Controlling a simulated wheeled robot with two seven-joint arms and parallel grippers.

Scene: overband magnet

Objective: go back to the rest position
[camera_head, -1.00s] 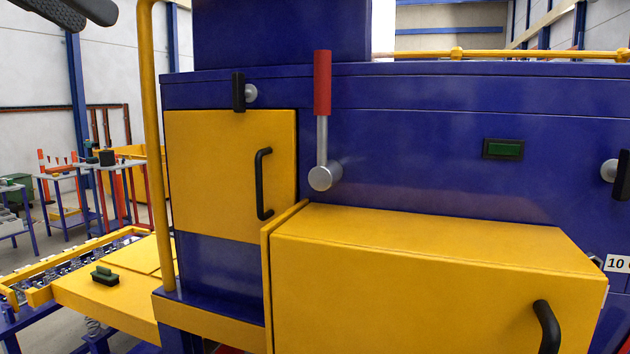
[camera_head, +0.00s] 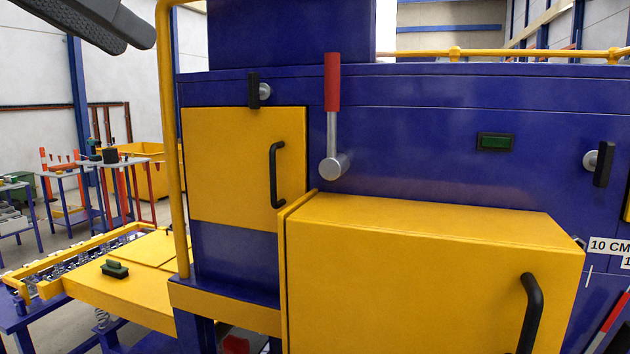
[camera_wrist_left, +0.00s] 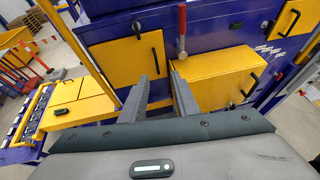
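My left gripper (camera_head: 128,40) shows at the upper left of the head view as dark fingers, in front of the wall and clear of the machine. In the left wrist view its two grey fingers (camera_wrist_left: 160,80) stand apart with nothing between them, so it is open and empty. My right gripper is in neither view. The blue machine (camera_head: 430,130) stands ahead. It carries a red-handled lever (camera_head: 332,85) with the handle upward, a yellow door (camera_head: 232,165) with a black handle, and a large yellow box cover (camera_head: 410,260); door and cover look closed.
A yellow vertical rail (camera_head: 168,150) stands at the machine's left edge. A yellow platform (camera_head: 135,295) with a green-black part (camera_head: 115,269) juts out at lower left. Tables (camera_head: 110,165) stand further back. Open floor lies between them and the machine.

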